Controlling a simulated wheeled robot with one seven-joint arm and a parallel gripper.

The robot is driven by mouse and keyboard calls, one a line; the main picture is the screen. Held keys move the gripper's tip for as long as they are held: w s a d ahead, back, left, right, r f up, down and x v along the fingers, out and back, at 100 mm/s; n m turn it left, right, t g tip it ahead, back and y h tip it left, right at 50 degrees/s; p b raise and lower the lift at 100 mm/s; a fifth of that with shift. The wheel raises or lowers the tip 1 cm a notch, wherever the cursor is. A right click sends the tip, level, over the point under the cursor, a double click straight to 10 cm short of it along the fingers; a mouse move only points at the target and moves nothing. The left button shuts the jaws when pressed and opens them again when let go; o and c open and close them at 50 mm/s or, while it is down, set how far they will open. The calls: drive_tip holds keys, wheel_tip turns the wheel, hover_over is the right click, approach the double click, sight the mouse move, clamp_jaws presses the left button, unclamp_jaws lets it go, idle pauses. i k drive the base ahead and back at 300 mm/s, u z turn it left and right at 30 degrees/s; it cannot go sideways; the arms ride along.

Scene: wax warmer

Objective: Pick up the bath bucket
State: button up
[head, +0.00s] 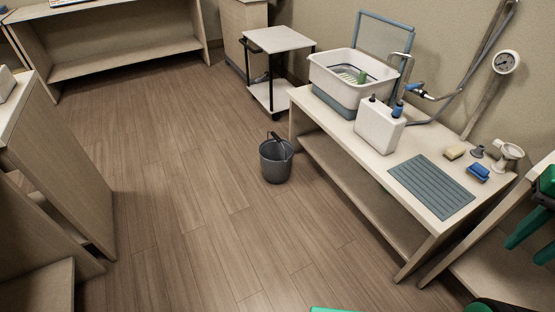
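The bath bucket (276,164) is a dark grey pail standing upright on the wooden floor near the middle of the head view. Its dark handle shows above the rim at the back. Its inside is mostly too dark to make out. My gripper (524,252) is at the right edge, partly cut off by the frame. Its two green fingers point down and left with a gap between them, and nothing shows between them. It is far from the bucket, to the right and nearer to me.
A workbench (424,226) with a lower shelf stands right of the bucket, bearing a white basin (335,76), a white container (379,128) and a grey mat (431,186). A small cart (277,40) stands behind the bucket. Cabinets (62,165) are at left. The floor left and front is clear.

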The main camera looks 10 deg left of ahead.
sight(276, 154)
drive_tip(key=u, duration=1.4)
drive_tip(key=i, duration=3.25)
drive_tip(key=z, duration=2)
